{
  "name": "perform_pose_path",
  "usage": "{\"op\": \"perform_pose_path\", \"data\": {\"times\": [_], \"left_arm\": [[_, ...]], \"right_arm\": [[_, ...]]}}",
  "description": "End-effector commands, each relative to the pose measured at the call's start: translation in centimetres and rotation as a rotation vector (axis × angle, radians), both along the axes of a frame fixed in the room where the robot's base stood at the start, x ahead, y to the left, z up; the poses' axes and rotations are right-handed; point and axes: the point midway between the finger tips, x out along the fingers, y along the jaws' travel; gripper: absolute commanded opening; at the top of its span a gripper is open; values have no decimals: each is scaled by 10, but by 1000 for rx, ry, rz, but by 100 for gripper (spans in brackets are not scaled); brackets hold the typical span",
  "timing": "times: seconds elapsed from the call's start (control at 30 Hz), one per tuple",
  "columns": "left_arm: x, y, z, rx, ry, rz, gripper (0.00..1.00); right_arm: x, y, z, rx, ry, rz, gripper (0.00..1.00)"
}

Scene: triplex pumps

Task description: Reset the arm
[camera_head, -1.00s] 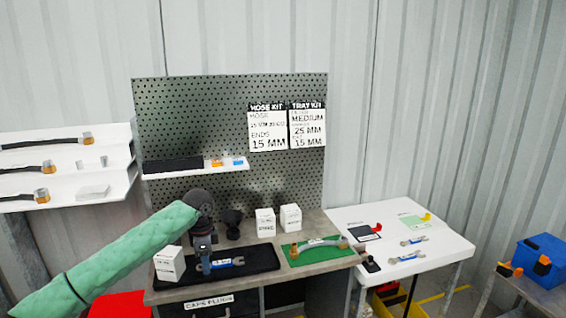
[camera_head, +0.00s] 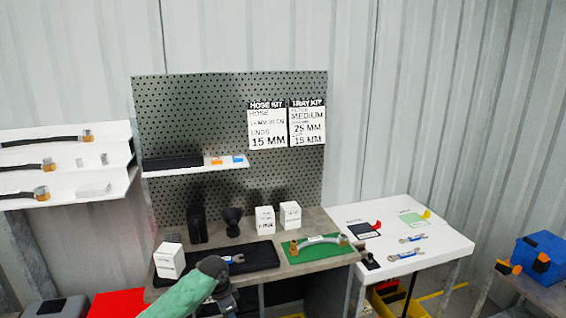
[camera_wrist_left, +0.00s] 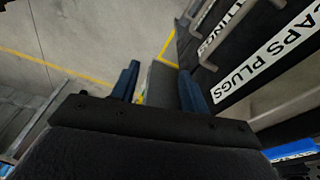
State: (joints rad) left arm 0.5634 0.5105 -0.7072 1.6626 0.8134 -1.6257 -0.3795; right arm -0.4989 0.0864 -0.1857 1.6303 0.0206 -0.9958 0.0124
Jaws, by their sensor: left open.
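My left arm, in a green sleeve, comes in from the bottom in the head view. My left gripper (camera_head: 226,303) is low in front of the workbench (camera_head: 305,268), below the black mat (camera_head: 252,257). In the left wrist view its two blue fingers (camera_wrist_left: 158,88) stand apart with nothing between them. Below them are the floor and the drawer fronts, one labelled "CAPS PLUGS" (camera_wrist_left: 277,45). A blue-handled wrench (camera_head: 233,259) lies on the black mat, partly hidden by my arm. My right gripper is in neither view.
White boxes (camera_head: 170,261) stand on the bench. A hose lies on a green mat (camera_head: 296,256). A white table (camera_head: 440,245) at right holds two wrenches.

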Motion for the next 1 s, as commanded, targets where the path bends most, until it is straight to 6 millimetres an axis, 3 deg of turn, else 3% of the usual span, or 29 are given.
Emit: {"op": "perform_pose_path", "data": {"times": [0.1, 0.37, 0.57, 0.87, 1.0], "left_arm": [[-20, -12, -43, -33, 2, 58, 45], [-67, -26, -126, -84, -2, 200, 45], [-113, -33, -188, -111, 2, 317, 45], [-198, -31, -274, -119, 13, 495, 45], [-245, -27, -311, -111, 20, 579, 45]], "right_arm": [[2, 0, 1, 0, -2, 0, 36], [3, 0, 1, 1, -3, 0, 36], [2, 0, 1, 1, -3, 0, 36], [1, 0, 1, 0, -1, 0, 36], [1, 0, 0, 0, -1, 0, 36]]}}
